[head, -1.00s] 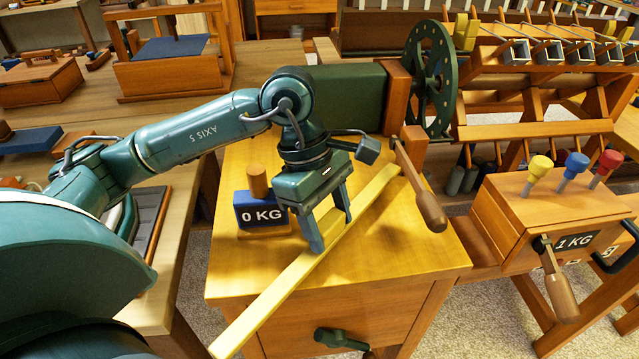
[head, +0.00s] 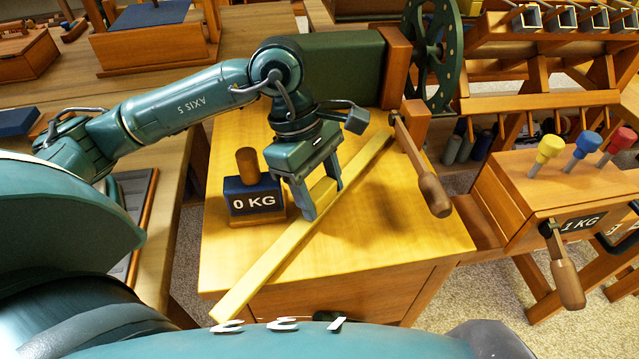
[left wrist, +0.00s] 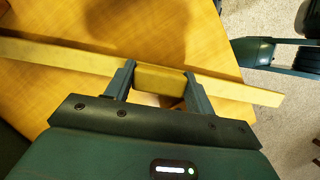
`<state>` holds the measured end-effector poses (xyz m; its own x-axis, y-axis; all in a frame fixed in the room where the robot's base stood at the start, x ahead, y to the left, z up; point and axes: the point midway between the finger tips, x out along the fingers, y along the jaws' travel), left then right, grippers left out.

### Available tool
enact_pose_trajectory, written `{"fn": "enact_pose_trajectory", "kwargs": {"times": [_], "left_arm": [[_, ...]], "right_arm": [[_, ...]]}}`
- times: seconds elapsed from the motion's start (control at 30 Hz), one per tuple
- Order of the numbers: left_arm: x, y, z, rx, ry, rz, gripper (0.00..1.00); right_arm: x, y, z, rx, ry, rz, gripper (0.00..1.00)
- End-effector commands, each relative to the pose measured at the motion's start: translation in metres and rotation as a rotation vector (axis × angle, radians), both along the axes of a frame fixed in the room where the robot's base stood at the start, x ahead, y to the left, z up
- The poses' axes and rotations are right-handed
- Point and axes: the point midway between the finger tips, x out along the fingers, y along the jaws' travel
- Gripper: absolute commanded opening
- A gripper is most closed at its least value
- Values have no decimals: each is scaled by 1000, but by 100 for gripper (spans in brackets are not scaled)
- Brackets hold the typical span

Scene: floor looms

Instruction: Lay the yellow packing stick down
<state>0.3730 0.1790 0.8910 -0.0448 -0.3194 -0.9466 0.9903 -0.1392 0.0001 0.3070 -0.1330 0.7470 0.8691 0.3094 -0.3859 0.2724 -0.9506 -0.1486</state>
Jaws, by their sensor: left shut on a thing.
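The yellow packing stick (head: 262,268) is long and flat, with a short raised yellow block (left wrist: 160,80) at its middle. My left gripper (head: 322,203) is shut on this block, one finger on each side. The stick runs diagonally over the wooden table top (head: 390,225) in the head view, its near end past the front edge and its far end by a wooden-handled lever. It also crosses the left wrist view (left wrist: 60,58). It is low over the top; I cannot tell whether it touches. My right gripper is not in view.
A blue "0 KG" block (head: 257,203) with a wooden knob stands just left of the stick. The wooden-handled lever (head: 432,190) reaches over the right side. A green wheel (head: 432,60) stands behind. The table's right front is clear.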

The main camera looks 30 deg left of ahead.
Motion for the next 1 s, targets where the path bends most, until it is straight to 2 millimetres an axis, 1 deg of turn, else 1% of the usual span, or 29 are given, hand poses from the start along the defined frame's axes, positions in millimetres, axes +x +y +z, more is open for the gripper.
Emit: {"fn": "enact_pose_trajectory", "kwargs": {"times": [0.07,0.1,0.2,0.33,0.37,0.57,0.67,0.73,0.87,1.0], "left_arm": [[0,0,-4,0,0,0,30],[0,0,-3,0,0,0,56],[0,0,-2,0,0,1,64],[0,0,-2,0,0,1,75],[0,0,-2,0,0,1,76],[0,0,-2,0,0,1,76],[0,0,2,0,0,1,76],[1,2,7,1,-3,2,76],[3,10,30,0,-5,3,76],[4,20,60,0,-5,3,76]], "right_arm": [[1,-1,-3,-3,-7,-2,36],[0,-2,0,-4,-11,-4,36],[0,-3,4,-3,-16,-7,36],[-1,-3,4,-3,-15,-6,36],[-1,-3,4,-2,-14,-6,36],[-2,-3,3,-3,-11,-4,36],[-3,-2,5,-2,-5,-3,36],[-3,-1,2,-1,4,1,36],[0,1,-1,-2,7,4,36],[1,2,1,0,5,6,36]]}}
